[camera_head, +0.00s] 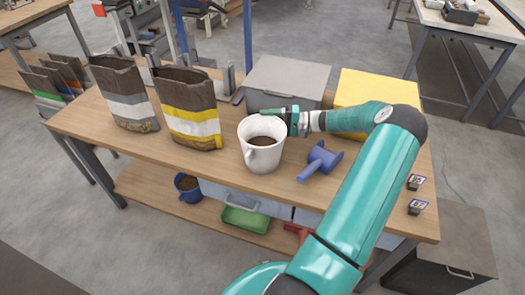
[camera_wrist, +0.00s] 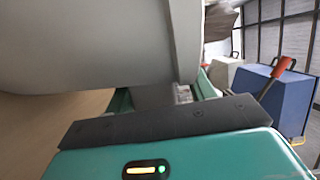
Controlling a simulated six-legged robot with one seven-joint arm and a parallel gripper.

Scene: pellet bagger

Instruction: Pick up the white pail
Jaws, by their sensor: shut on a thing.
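The white pail (camera_head: 262,155) stands upright at the middle of the wooden workbench (camera_head: 225,175), with brown pellets (camera_head: 262,141) inside and a small handle on its front. It also fills the upper left of the wrist view (camera_wrist: 90,45) as a large pale curved wall. My gripper (camera_head: 291,119) reaches in from the right and is shut on the pail's right upper side near the rim. The fingertips are mostly hidden by the pail in the wrist view. I cannot tell whether the pail's base touches the bench.
A blue scoop (camera_head: 320,162) lies right of the pail. Two open bags, one grey-banded (camera_head: 126,95) and one yellow-banded (camera_head: 190,108), stand to the left. A grey box (camera_head: 288,82) and a yellow box (camera_head: 375,90) stand behind. Bare bench lies in front of the pail.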

